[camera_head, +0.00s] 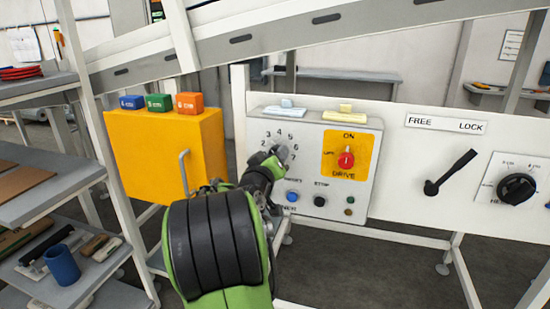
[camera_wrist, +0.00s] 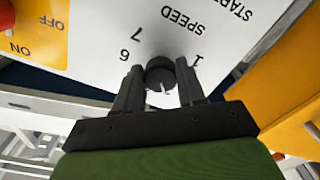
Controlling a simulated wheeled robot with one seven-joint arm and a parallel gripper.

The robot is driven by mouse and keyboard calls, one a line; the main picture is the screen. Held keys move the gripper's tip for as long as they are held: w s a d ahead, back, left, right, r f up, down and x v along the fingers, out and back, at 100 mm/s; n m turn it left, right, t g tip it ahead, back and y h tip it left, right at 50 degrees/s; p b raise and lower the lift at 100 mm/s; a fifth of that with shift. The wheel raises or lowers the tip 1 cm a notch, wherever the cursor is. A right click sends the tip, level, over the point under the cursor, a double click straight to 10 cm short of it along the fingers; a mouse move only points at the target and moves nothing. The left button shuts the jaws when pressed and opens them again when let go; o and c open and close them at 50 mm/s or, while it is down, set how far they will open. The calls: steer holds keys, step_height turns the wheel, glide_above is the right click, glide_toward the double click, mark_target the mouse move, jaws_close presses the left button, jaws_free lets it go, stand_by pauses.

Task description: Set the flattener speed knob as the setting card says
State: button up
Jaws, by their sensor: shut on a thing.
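The flattener speed knob (camera_wrist: 160,66) is a round dark knob on the white control panel (camera_head: 349,205). In the wrist view it sits between the two fingers of my gripper (camera_wrist: 160,82), which is shut on it. A small pale mark shows on the knob, but its setting is unclear. The printed word SPEED and the numbers 1, 6 and 7 are around it. In the head view my gripper (camera_head: 275,156) covers the knob, and several dial numbers show above. I cannot identify the setting card.
A red switch (camera_head: 345,160) on a yellow plate marked DRIVE is right of the dial. A blue button (camera_head: 292,197) and a black button (camera_head: 319,201) are below. A black lever (camera_head: 451,172) is further right. A yellow cabinet (camera_head: 150,150) with a handle stands left.

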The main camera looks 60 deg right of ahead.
steer(key=shift+f, duration=0.1)
steer(key=o, duration=1.1)
steer(key=shift+c, duration=0.2)
steer(key=s+a+b, duration=0.2)
steer(key=a, duration=1.3)
steer(key=shift+s+a, duration=0.25)
steer(key=shift+a, duration=0.05)
